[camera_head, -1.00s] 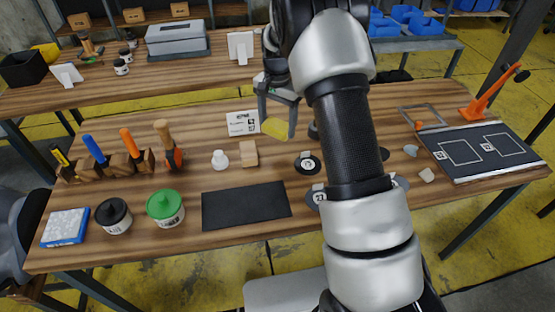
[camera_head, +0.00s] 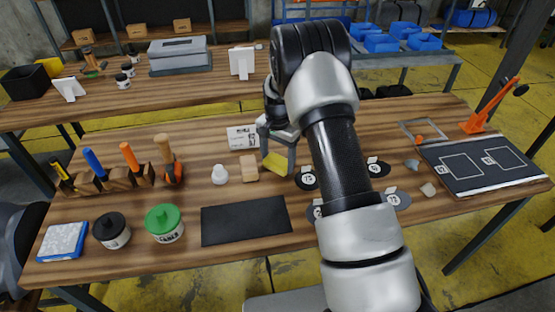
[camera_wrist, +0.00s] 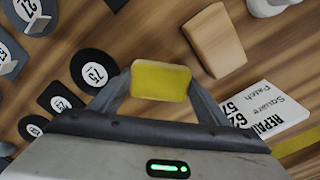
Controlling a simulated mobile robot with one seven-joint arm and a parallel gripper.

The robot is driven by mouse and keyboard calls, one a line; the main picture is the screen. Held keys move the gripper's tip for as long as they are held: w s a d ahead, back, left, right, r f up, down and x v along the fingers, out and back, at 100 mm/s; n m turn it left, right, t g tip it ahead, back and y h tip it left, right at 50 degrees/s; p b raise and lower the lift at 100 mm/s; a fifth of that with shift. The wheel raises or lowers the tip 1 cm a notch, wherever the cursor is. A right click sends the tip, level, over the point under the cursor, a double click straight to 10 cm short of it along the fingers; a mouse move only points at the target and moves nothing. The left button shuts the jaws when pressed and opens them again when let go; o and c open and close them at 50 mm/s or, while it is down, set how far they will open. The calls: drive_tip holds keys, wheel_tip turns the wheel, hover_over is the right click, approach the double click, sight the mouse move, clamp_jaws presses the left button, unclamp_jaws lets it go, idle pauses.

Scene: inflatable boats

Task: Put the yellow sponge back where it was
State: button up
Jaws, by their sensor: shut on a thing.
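The yellow sponge (camera_wrist: 160,81) is held between the two fingers of my gripper (camera_wrist: 160,88) in the wrist view. In the head view the sponge (camera_head: 274,163) hangs tilted below my gripper (camera_head: 279,150), just right of a wooden block (camera_head: 249,168). It appears above the table; the exact gap cannot be told. My gripper is shut on it. A white repair card (camera_head: 241,138) lies behind the block and also shows in the wrist view (camera_wrist: 264,112). My arm hides part of the table right of the sponge.
A white bottle (camera_head: 219,175), a black mat (camera_head: 246,220), a green-lidded tin (camera_head: 164,223), a black-lidded tin (camera_head: 111,230) and a tool rack (camera_head: 108,181) are left or front. A marked board (camera_head: 484,160) lies far right.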

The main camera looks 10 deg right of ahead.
drive_tip(key=shift+f, duration=0.2)
drive_tip(key=o, duration=1.1)
drive_tip(key=shift+r, duration=0.1)
